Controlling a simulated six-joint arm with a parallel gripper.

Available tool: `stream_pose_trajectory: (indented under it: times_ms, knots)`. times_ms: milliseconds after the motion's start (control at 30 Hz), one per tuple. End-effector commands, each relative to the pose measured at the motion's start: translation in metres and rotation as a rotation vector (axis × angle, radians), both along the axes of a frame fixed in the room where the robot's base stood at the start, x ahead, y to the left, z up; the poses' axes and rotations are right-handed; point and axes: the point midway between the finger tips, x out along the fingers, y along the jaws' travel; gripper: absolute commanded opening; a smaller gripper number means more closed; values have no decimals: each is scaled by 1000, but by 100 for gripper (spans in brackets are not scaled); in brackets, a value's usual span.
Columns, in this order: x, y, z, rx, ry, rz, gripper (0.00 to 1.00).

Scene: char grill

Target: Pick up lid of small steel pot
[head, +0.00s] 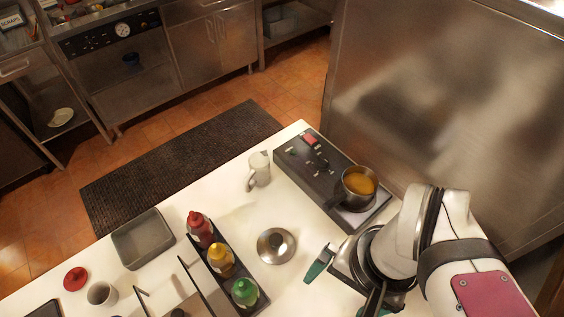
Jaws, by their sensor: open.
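A round steel lid (276,245) with a raised centre lies on the white counter, between the bottle rack and my arm. A small steel pot (355,187) of orange liquid stands uncovered on the dark hot plate, its handle pointing toward the lower left. My gripper (338,288) is open and empty, to the lower right of the lid and apart from it. One teal fingertip shows; the other finger is partly hidden by my wrist.
A dark rack (259,304) holds red, yellow and green bottles left of the lid. The hot plate (300,158) has controls at its far end. A white jug (259,168) stands behind the lid. A grey tray (143,239) and a cup (101,294) are left. Counter around the lid is clear.

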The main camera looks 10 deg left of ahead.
Motion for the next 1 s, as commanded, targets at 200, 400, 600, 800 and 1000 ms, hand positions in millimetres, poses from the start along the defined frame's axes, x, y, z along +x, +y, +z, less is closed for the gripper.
stream_pose_trajectory:
  times_ms: [200, 400, 600, 800, 1000]
  knots:
    - [20, 5, 2, -22, 9, 26, 100]
    - [118, 68, -22, -124, -5, 133, 100]
    - [152, 116, -54, -158, -32, 174, 100]
    - [151, 114, -110, -160, -29, 172, 100]
    - [152, 114, -149, -158, -33, 171, 100]
